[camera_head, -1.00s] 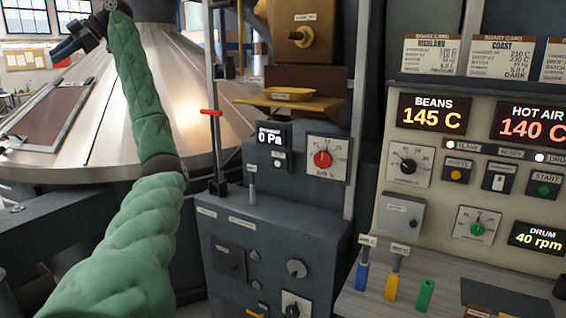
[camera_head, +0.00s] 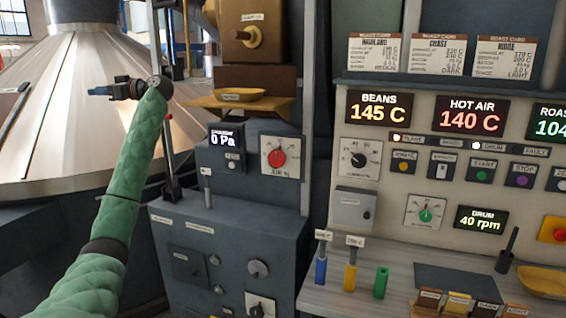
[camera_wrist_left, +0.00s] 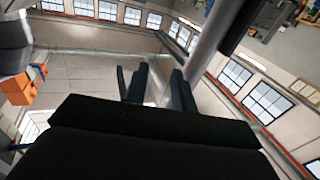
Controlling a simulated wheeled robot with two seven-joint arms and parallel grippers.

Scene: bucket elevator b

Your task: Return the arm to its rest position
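My left arm, in a green quilted sleeve, rises from the bottom left of the head view. Its dark gripper (camera_head: 92,91) points left, in front of the steel cone, and holds nothing that I can see. In the left wrist view the two dark fingers (camera_wrist_left: 158,88) stand apart with a gap between them, so it is open. Behind the gap I see only floor and walls. My right gripper is in neither view.
The steel cone (camera_head: 75,130) fills the left. A grey control cabinet (camera_head: 228,225) with a red lever (camera_head: 167,118) stands right of my arm. The roaster panel (camera_head: 430,160) and a bench (camera_head: 330,298) with blue, yellow and green holders are farther right.

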